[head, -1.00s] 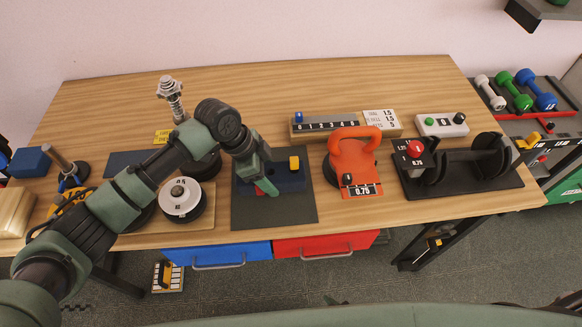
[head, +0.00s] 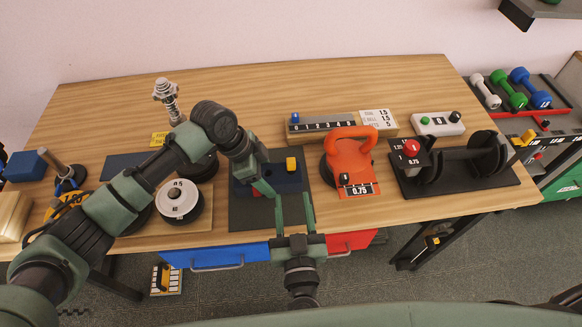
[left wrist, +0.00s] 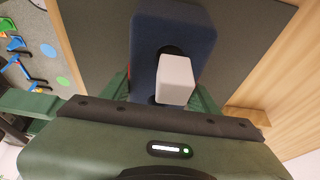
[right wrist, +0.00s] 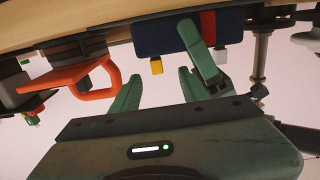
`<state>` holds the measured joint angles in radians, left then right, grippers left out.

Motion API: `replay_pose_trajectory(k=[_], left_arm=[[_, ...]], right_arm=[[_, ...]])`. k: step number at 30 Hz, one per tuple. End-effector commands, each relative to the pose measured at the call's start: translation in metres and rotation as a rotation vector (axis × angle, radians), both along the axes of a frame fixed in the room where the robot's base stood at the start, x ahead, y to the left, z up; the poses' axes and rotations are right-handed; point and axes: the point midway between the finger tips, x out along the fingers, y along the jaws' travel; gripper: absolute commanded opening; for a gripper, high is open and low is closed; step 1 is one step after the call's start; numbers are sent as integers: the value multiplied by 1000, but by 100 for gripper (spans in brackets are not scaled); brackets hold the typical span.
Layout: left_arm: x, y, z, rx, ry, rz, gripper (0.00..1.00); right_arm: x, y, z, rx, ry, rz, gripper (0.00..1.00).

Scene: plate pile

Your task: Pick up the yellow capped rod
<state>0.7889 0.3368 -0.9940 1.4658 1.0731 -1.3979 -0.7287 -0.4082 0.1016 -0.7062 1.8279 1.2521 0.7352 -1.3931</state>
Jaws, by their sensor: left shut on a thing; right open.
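The yellow capped rod (head: 292,163) stands at the right end of a dark blue block (head: 283,181) on a dark mat (head: 240,215). Its yellow cap (right wrist: 156,67) also shows in the inverted right wrist view, just beyond the fingertips. My left gripper (head: 264,187) is shut on the blue block near its left end; in the left wrist view the block (left wrist: 170,35) lies between the fingers, below a pale square cap (left wrist: 176,80). A red part (right wrist: 208,27) shows beside the left finger. My right gripper (head: 293,205) is open and empty, in front of the block, fingers toward it.
An orange kettlebell (head: 350,150) with a 0.75 tag stands right of the mat. A round white-topped weight (head: 178,203) stands on its left. A numbered rail (head: 325,126) and a black cradle (head: 465,172) stand further right.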

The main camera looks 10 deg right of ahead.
Motion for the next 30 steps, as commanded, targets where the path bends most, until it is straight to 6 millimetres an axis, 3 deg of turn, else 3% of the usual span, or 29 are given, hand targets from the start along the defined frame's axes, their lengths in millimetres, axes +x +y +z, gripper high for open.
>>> replay_pose_trajectory(k=[6,14,21,30], left_arm=[[1,-1,1,-2,-2,0,9],[1,-1,1,-2,-3,0,9],[1,-1,2,-2,-2,0,9],[1,-1,1,-2,-2,0,9]], right_arm=[[40,-1,2,0,-5,1,45],[61,-2,1,-1,-3,3,45],[96,-9,1,-2,-4,3,45],[108,-9,0,-1,-1,3,45]])
